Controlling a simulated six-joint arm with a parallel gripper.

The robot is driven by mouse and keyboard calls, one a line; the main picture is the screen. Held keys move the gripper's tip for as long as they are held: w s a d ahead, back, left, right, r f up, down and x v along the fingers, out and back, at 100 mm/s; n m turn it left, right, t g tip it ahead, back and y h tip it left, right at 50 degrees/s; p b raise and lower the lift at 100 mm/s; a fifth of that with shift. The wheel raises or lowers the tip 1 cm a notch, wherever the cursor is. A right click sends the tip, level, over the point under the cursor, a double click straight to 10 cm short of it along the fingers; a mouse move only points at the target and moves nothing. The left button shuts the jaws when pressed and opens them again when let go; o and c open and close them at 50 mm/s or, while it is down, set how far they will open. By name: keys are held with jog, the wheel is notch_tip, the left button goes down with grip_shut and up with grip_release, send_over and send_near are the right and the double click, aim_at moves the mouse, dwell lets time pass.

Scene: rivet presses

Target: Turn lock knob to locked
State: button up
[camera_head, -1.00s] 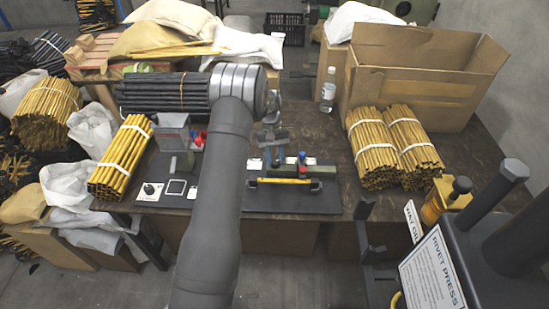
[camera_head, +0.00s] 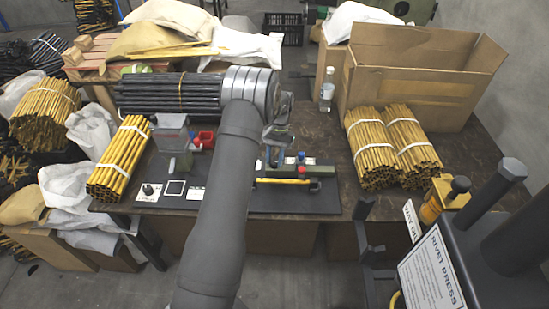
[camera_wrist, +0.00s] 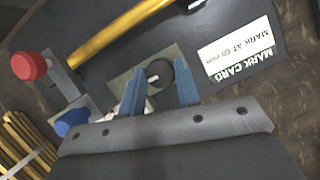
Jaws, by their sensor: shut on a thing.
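A small round black knob (camera_wrist: 154,76) stands on a grey-green plate on the dark board in the wrist view. The two blue fingers of my gripper (camera_wrist: 159,69) are on either side of it, shut on it. A pale part shows between the fingers below the knob. In the head view my gripper (camera_head: 275,150) is low over the right-hand board (camera_head: 315,202), and the gripped knob is hidden there. The knob's lock markings cannot be read.
A red knob (camera_wrist: 29,66) and a blue knob (camera_wrist: 73,123) stand beside the gripper. A yellow tube (camera_wrist: 125,30) lies on the board near a white mark card (camera_wrist: 238,50). Bundled yellow tubes (camera_head: 375,150) and a cardboard box (camera_head: 415,85) are to the right.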

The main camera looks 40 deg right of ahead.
dwell(0.3)
jog(key=o, duration=1)
jog(key=v, duration=1.7)
jog(key=shift+r, duration=0.25)
jog(key=shift+f, duration=0.1)
jog(key=x, duration=1.7)
jog(key=shift+f, duration=0.15)
